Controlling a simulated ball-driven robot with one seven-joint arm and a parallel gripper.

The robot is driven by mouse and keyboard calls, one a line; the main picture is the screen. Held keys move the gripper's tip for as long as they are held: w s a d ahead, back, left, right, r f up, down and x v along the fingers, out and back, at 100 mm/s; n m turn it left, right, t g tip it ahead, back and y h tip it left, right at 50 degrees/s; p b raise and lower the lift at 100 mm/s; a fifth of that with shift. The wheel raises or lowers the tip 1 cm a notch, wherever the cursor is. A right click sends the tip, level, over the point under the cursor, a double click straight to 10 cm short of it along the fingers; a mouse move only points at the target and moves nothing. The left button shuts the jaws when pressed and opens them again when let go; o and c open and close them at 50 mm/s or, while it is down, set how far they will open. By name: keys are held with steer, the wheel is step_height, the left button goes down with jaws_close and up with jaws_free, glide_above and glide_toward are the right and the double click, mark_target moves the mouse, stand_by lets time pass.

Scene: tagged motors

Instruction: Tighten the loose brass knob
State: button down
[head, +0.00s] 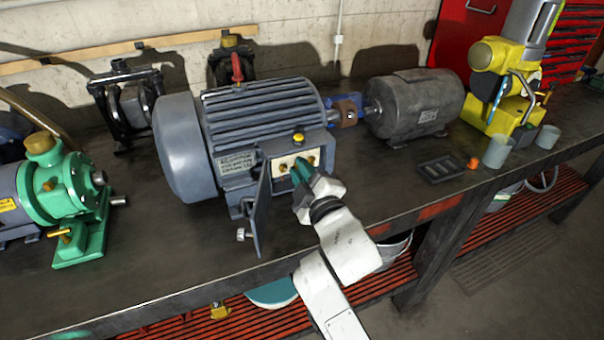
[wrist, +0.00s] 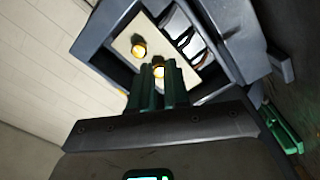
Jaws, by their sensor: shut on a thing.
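The large blue-grey motor (head: 258,105) stands on the bench with its terminal box (head: 300,141) open toward me. Inside is a cream plate with brass knobs: one (head: 283,167) shows left of my gripper (head: 299,171) and another (head: 311,160) right of it. In the wrist view, my gripper's green fingers (wrist: 158,78) are shut around a brass knob (wrist: 159,70) on the cream plate (wrist: 148,30). Another brass knob (wrist: 138,49) stands up and left, free of the fingers. The fingers partly hide the held knob, and I cannot tell how far it is screwed in.
The box's open door (head: 261,212) hangs close to the left of my gripper. A green pump (head: 70,190) is at left. A grey motor (head: 415,103), a black tray (head: 440,167) and grey cups (head: 498,151) are at right. The front bench edge is clear.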

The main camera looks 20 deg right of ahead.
steer(key=c, duration=1.1)
jaws_free()
steer(key=s+b, duration=0.1)
steer(key=s, duration=0.9)
steer(key=shift+s, duration=0.4)
